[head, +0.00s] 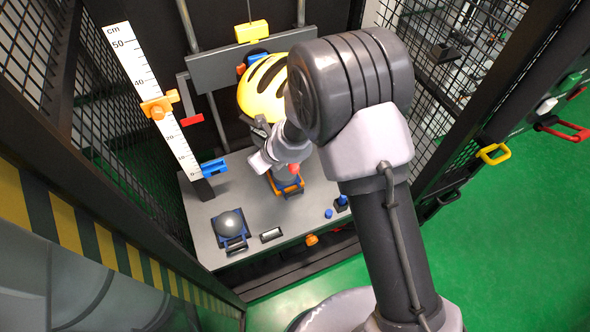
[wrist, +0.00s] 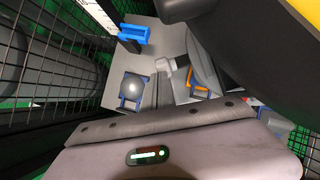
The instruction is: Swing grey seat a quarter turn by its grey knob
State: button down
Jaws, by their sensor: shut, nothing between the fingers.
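I cannot clearly make out the grey seat with its grey knob. My arm and the yellow helmet (head: 262,88) cover part of the plate where it may be. My gripper (wrist: 161,86) appears in the wrist view as two narrow grey fingers above its housing, shut and empty. They point over the grey base plate (wrist: 122,66), between a grey dome in a blue frame (wrist: 132,88) and an orange bracket (wrist: 200,82). In the head view the dome (head: 230,223) is at the plate's front left and the orange bracket (head: 288,187) further right. Contact cannot be told.
A white cm scale (head: 148,85) with an orange slider (head: 159,104) and a blue block (head: 213,167) stands left. A blue knob (head: 341,203) is at the plate's right edge. Black mesh walls (head: 105,125) enclose both sides. Green floor (head: 500,240) is free at right.

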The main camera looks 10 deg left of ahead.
jog(key=w+a+m+t+h+b, duration=0.2)
jog(key=w+a+m+b, duration=0.1)
jog(key=a+m, duration=0.2)
jog(key=shift+w+a+m, duration=0.3)
jog(key=shift+a, duration=0.7)
jog(key=shift+w, duration=0.1)
dwell(0.3)
